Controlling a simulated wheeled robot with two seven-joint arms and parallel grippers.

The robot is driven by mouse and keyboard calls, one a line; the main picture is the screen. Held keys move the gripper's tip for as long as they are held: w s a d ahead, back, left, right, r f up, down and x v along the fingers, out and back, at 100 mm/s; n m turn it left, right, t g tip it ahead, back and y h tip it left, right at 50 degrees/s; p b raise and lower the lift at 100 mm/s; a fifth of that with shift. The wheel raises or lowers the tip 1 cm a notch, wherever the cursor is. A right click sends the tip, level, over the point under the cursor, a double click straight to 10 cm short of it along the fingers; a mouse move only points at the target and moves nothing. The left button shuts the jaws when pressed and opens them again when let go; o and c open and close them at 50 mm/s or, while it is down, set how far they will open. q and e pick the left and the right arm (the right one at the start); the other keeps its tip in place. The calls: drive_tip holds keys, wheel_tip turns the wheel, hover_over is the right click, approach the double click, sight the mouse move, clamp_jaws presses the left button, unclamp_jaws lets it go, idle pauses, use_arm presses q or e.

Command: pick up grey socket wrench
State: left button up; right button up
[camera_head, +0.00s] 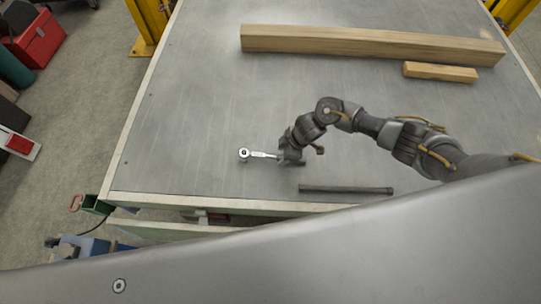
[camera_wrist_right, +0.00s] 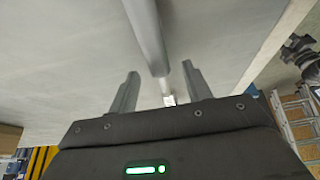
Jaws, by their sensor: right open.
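The grey socket wrench (camera_head: 259,154) lies on the metal table top near its front edge, with its round silver head pointing left. My right gripper (camera_head: 288,158) is over the handle end and hides much of the handle in the head view. In the right wrist view, the wrench's grey handle (camera_wrist_right: 147,35) runs down from the top toward the space between the two open fingers of my right gripper (camera_wrist_right: 162,82). A small bright part shows beyond it. I cannot tell whether the fingers touch the handle. My left gripper is not in view.
A dark rod (camera_head: 345,189) lies right of the wrench, nearer the front edge. A long wooden beam (camera_head: 370,45) and a short wood block (camera_head: 440,72) lie at the back. A red box (camera_head: 35,40) stands off the table at left. The table's left part is clear.

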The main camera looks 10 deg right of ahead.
drive_tip(key=shift+x, duration=1.2)
clamp_jaws()
